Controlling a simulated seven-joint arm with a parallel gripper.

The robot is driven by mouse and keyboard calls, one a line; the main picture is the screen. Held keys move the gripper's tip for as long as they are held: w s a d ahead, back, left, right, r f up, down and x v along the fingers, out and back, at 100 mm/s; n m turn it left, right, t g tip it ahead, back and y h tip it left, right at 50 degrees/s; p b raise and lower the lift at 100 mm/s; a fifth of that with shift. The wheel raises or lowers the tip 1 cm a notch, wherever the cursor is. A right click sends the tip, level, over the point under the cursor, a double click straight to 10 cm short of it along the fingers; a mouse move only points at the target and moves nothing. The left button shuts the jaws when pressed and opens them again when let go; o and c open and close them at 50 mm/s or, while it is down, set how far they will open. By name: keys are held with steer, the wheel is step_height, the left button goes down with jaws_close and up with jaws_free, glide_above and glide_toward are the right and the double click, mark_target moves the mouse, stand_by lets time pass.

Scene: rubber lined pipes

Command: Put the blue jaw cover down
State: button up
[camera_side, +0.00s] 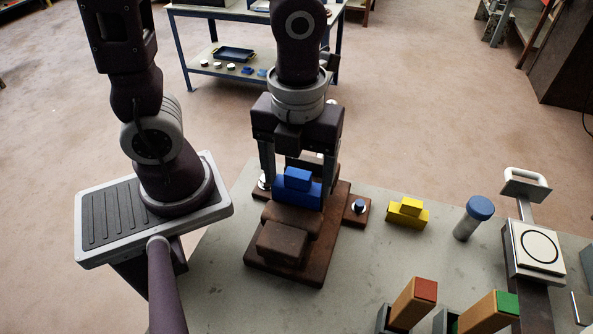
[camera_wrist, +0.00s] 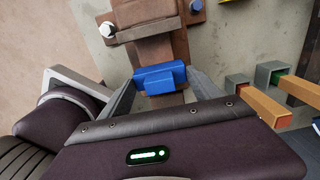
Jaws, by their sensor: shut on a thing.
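The blue jaw cover (camera_side: 298,191) is a stepped block with a smaller block on top. My gripper (camera_side: 297,184) is shut on it, with one finger at each end. It is at the brown vise (camera_side: 283,243), by the rear part of it; I cannot tell whether it rests on the vise or hangs just above it. In the wrist view the blue jaw cover (camera_wrist: 160,79) lies between my fingers, in front of the brown vise (camera_wrist: 150,50). The rear of the vise is partly hidden behind the cover and my gripper.
A yellow jaw cover (camera_side: 407,214) lies on the grey table (camera_side: 370,255), right of the vise. Further right are a blue-capped cylinder (camera_side: 473,218) and a white device with a circle (camera_side: 538,246). Red-ended (camera_side: 414,303) and green-ended blocks (camera_side: 492,311) stand in front. Bare table lies between.

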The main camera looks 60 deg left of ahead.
mark_target(299, 173)
steer(key=shift+s+a+f, duration=0.1)
steer(key=shift+s+f, duration=0.15)
steer(key=shift+f, duration=0.25)
steer(key=o, duration=1.4)
steer(key=shift+c, duration=0.2)
step_height(299, 173, up, 13)
steer(key=s+a+n+t, duration=0.1)
steer(key=a+n+t, duration=0.1)
steer(key=n, duration=1.1)
steer(key=s+a+n+t, duration=0.1)
steer(key=a+n+t, duration=0.2)
steer(key=n, duration=1.1)
steer(key=shift+a+t, duration=0.3)
steer(key=shift+a, duration=0.4)
steer(key=shift+s, duration=0.1)
